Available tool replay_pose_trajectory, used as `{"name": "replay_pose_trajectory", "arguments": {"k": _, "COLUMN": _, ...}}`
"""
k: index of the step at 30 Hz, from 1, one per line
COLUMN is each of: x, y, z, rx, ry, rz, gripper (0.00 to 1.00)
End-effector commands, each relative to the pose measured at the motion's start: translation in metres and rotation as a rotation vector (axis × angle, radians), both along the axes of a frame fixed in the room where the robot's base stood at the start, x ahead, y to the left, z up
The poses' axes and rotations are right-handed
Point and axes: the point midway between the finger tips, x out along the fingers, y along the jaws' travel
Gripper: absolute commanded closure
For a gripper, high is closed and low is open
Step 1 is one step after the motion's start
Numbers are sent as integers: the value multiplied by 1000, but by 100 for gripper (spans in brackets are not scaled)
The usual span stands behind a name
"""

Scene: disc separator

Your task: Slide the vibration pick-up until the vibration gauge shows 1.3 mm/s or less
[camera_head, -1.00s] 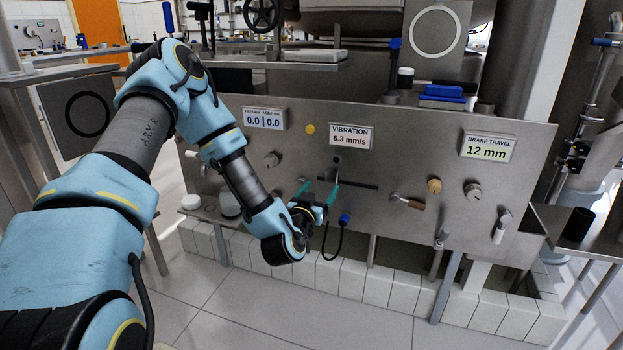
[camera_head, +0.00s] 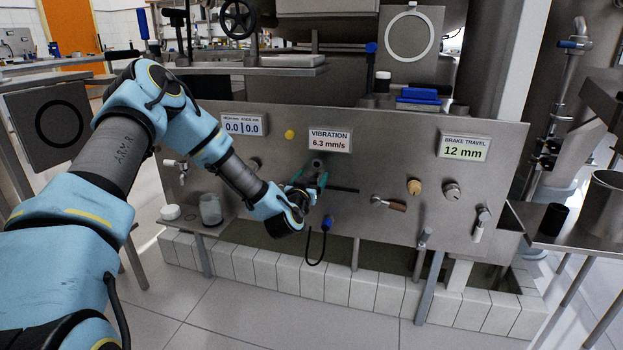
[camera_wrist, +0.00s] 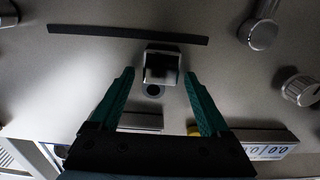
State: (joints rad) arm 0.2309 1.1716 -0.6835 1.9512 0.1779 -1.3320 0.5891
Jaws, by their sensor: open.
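The vibration gauge (camera_head: 330,140) on the steel panel reads 6.3 mm/s. Below it is a dark horizontal slot (camera_head: 345,189), also seen as a dark strip in the wrist view (camera_wrist: 128,34). A small grey block (camera_wrist: 162,63), apparently the vibration pick-up, stands out from the panel near the slot. My gripper (camera_head: 311,180) is in front of the panel at the slot's left part. Its green fingers are open, one on each side of the block in the wrist view (camera_wrist: 160,82). I cannot tell whether either finger touches it.
A blue plug (camera_head: 327,222) with a hanging black cable is just below my gripper. To the right are a brown-handled lever (camera_head: 390,203), a tan knob (camera_head: 414,186) and a grey knob (camera_head: 451,191). The brake travel display (camera_head: 465,148) reads 12 mm. A tiled ledge runs below.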

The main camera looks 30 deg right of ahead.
Motion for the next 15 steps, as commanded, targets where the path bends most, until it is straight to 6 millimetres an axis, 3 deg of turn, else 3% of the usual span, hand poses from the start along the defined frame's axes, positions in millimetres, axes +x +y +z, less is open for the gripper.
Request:
{"name": "replay_pose_trajectory", "arguments": {"k": 2, "x": 0, "y": 0, "z": 0, "rx": 0, "ry": 0, "rz": 0, "gripper": 21}}
{"name": "replay_pose_trajectory", "arguments": {"k": 15, "x": 0, "y": 0, "z": 0, "rx": 0, "ry": 0, "rz": 0, "gripper": 71}}
